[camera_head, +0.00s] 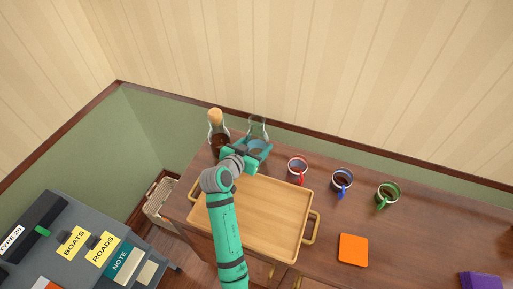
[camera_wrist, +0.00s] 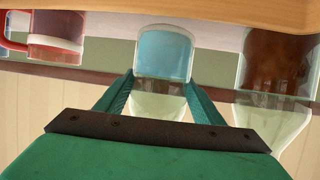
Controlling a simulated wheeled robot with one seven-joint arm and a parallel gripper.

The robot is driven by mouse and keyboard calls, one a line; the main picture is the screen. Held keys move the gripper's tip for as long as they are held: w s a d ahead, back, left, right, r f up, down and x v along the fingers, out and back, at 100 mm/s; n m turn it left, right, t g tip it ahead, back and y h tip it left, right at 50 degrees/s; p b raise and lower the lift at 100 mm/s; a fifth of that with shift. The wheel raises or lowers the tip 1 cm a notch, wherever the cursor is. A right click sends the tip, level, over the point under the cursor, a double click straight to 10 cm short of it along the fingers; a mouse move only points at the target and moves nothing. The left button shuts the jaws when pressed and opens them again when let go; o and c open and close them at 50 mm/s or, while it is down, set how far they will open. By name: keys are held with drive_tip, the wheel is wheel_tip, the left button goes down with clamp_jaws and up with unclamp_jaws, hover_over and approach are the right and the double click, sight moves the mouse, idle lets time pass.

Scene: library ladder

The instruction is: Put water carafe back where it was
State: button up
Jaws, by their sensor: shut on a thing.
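The water carafe (camera_head: 258,129) is clear glass with pale blue water in its lower part. It is upright at the back of the wooden sideboard (camera_head: 331,222), right of a corked carafe of dark liquid (camera_head: 217,137). My gripper (camera_head: 260,149) is shut on the water carafe, with a finger on each side of it. The wrist view, upside down, shows the water carafe (camera_wrist: 164,54) between the fingers of my gripper (camera_wrist: 162,84). Its base is close to the wood edge there; I cannot tell whether it touches the sideboard.
A wooden tray (camera_head: 285,240) with handles lies empty under my arm. Red (camera_head: 298,165), blue (camera_head: 342,179) and green (camera_head: 387,192) handled mugs stand to the right. An orange square (camera_head: 353,249) lies in front. The wall is close behind the carafes.

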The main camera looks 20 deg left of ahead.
drive_tip(key=shift+f, duration=0.8)
drive_tip(key=shift+f, duration=0.1)
drive_tip(key=o, duration=1.8)
drive_tip(key=shift+f, duration=0.1)
drive_tip(key=shift+c, duration=0.2)
drive_tip(key=shift+s, duration=0.15)
drive_tip(key=v, duration=1.2)
